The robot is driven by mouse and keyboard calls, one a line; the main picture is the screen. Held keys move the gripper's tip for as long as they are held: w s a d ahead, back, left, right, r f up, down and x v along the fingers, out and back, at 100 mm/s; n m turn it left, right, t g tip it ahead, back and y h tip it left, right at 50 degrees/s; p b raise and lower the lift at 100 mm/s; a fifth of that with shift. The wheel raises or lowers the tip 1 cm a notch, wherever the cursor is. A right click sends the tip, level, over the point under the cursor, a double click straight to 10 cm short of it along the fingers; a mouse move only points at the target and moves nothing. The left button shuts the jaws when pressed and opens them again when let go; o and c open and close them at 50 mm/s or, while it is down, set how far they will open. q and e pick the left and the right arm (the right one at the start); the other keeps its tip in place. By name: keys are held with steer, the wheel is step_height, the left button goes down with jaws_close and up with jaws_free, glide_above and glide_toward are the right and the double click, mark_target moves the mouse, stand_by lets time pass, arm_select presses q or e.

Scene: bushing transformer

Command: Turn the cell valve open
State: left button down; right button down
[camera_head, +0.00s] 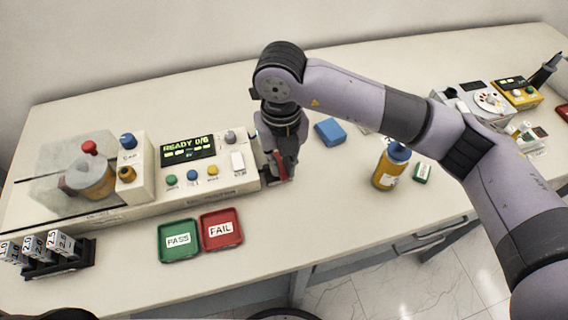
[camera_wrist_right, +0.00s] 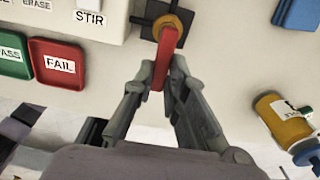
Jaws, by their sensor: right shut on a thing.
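The cell valve's red lever (camera_wrist_right: 164,58) sits on a brass hub (camera_wrist_right: 172,24) at the right end of the tester. In the right wrist view the lever points down, toward my right gripper (camera_wrist_right: 158,82), whose fingers close on either side of its lower end. In the head view the right gripper (camera_head: 280,172) is at the tester's right end, with a bit of the red lever (camera_head: 283,160) showing between its fingers. The tester (camera_head: 190,175) has a display reading "READY 0/6". My left gripper is not in view.
A green PASS tray (camera_head: 168,256) and a red FAIL tray (camera_head: 234,216) lie in front of the tester. A blue block (camera_head: 330,131) and a yellow bottle with a blue cap (camera_head: 388,170) stand to the right. A rack with numbered blocks (camera_head: 50,266) is at the left front.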

mark_target(281, 169)
steer(key=shift+m, duration=0.3)
steer(key=c, duration=1.6)
jaws_free()
steer(key=shift+r, duration=0.15)
step_height(281, 169, up, 12)
steer(key=shift+s+f, duration=0.1)
steer(key=shift+f, duration=0.1)
